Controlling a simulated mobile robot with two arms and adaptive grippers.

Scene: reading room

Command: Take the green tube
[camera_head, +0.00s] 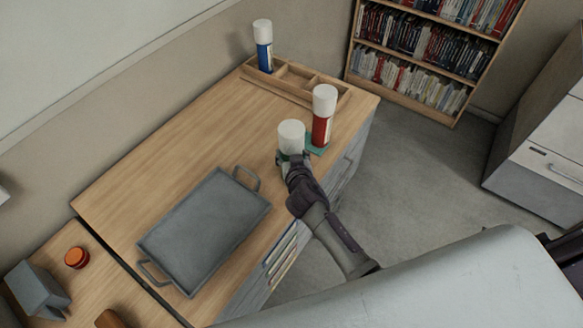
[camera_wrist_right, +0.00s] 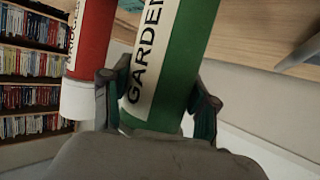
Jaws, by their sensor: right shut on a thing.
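The green tube shows its white cap (camera_head: 291,134) in the head view, near the right front edge of the wooden desk top. In the right wrist view the green tube (camera_wrist_right: 186,62) carries a white label reading "GARDEN". My right gripper (camera_head: 293,160) is shut around it, with a finger on each side in the wrist view (camera_wrist_right: 158,105). The gripper hides most of the tube's body in the head view, and I cannot tell whether it touches the desk. My left gripper is not in view.
A red tube (camera_head: 321,130) stands close behind the green one, by a teal patch (camera_head: 314,150). A blue tube (camera_head: 264,58) stands at the wooden organizer (camera_head: 297,80). A grey tray (camera_head: 205,230) lies front left. The desk's middle (camera_head: 210,140) is clear.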

